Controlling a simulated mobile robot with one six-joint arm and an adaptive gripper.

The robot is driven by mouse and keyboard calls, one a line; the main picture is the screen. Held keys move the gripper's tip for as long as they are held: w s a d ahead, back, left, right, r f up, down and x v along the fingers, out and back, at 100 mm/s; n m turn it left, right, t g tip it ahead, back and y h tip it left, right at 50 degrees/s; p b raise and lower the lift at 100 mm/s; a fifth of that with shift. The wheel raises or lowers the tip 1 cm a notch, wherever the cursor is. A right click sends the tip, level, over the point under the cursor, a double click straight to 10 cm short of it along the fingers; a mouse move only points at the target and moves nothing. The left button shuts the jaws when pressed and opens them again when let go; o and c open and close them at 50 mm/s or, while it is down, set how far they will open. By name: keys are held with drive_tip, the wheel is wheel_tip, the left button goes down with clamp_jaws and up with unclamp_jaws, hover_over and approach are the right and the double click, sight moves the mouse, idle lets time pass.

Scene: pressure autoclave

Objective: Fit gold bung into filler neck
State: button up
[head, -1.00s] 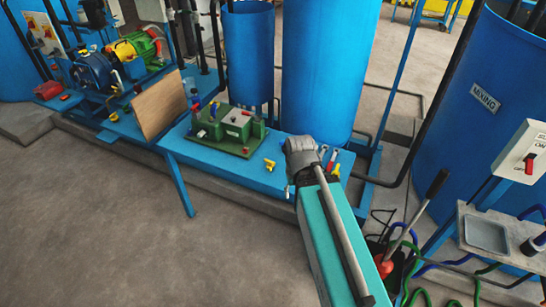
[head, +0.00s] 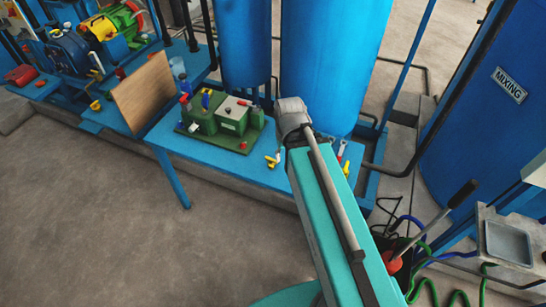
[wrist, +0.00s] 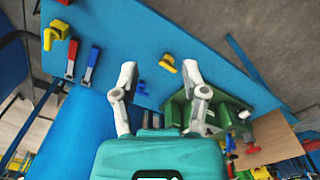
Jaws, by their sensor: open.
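A small yellow-gold piece, likely the gold bung (head: 271,162), lies on the blue bench top (head: 240,168) in front of the green unit. In the wrist view the bung (wrist: 168,63) appears between and just beyond my fingertips, apart from them. My gripper (wrist: 159,70) is open and empty above the bench. In the head view my arm hides most of it, and one pale finger shows beside the bung. The green unit (head: 222,122) has a grey plate, red knobs and a blue part on top. I cannot tell which part is the filler neck.
A yellow piece (wrist: 58,32), a red-handled tool (wrist: 71,60) and a blue-handled tool (wrist: 91,65) lie near the bench end. A wooden board (head: 146,93) stands left of the green unit. Tall blue tanks (head: 328,65) rise behind. Open floor lies in front.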

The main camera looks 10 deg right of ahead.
drive_tip(key=shift+w+a, duration=0.2)
drive_tip(key=shift+o, duration=0.8)
drive_tip(key=n+b, duration=1.2)
drive_tip(key=n, duration=0.3)
approach(270, 160)
drive_tip(key=shift+f, duration=0.15)
wheel_tip(270, 160, down, 8)
drive_tip(key=b, duration=0.8)
drive_tip(key=shift+f, duration=0.15)
drive_tip(key=shift+w+d+f+b, duration=0.1)
drive_tip(key=shift+d+f+b, duration=0.05)
drive_tip(key=shift+f+b, duration=1.2)
drive_tip(key=shift+w+d+f+b, duration=0.1)
drive_tip(key=shift+f+b, duration=1.15)
drive_tip(key=shift+b, duration=0.2)
